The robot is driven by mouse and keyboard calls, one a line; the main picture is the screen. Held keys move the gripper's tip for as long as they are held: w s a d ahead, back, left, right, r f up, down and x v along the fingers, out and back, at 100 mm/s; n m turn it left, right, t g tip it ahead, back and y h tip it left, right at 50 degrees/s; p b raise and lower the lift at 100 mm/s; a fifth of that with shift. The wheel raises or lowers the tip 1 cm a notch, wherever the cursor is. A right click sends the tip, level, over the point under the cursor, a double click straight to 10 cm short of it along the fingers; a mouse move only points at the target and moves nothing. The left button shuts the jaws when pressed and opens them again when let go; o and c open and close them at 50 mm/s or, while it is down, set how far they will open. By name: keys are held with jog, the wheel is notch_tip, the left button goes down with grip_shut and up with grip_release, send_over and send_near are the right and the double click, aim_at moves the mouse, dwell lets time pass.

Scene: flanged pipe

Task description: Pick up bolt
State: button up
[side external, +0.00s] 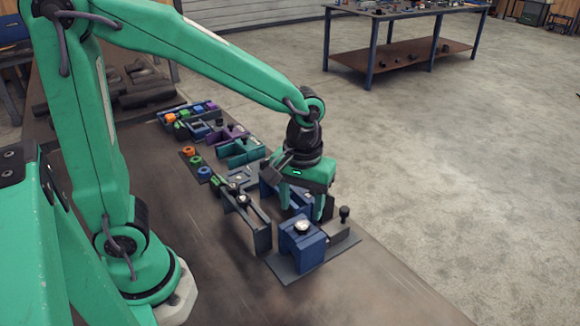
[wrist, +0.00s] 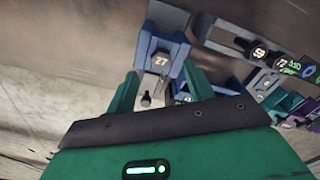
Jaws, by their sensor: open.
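My gripper (side external: 306,207) points down over the near end of the row of fixtures. Its two green fingers are spread, with nothing seen held between them; they also show in the wrist view (wrist: 161,84). A dark, round-headed bolt-like piece (side external: 344,213) stands upright on a grey block just right of my gripper. A dark piece, probably the same one, shows between the fingers in the wrist view (wrist: 146,99). A blue block (side external: 303,245) in front of my gripper carries a pale round head, marked 27 in the wrist view (wrist: 161,62). Which bolt is meant, I cannot tell.
A grey upright rail (side external: 258,226) with more round heads stands left of the blue block. Orange, green and blue nuts (side external: 196,161) and coloured holders (side external: 238,152) lie farther back. The bench's front left is clear. Another table (side external: 400,50) stands behind.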

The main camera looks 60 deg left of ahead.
aim_at(301, 226)
jog(key=shift+w+a+f, duration=0.1)
jog(key=shift+f, duration=2.4)
grip_shut()
